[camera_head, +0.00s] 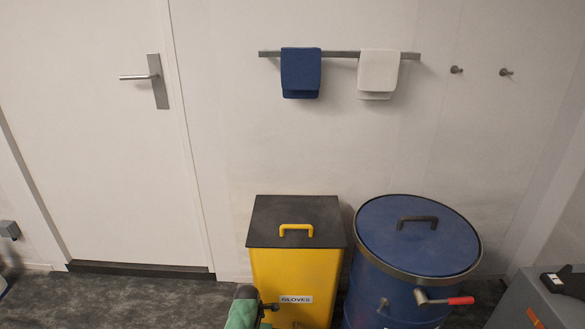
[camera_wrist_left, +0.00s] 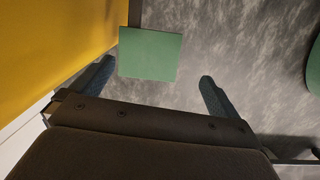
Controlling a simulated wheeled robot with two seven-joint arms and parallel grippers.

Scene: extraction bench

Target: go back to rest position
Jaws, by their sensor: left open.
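My left gripper (camera_wrist_left: 156,72) shows in the left wrist view with its two dark fingers spread wide apart. Nothing is gripped between them. A flat green square (camera_wrist_left: 150,54) shows beyond the fingertips, over the grey floor; I cannot tell its height. In the head view a green and dark part (camera_head: 243,308) rises at the bottom edge, in front of the yellow bin; I cannot tell whether it is part of my arm. My right gripper is in neither view.
The yellow bin (camera_head: 290,274), labelled GLOVES, has a closed dark lid (camera_head: 275,215). A lidded blue drum (camera_head: 385,300) stands right of it. A grey cabinet (camera_head: 530,300) is at the right edge. Blue (camera_head: 300,72) and white (camera_head: 378,72) towels hang above. Floor (camera_head: 150,300) by the door is clear.

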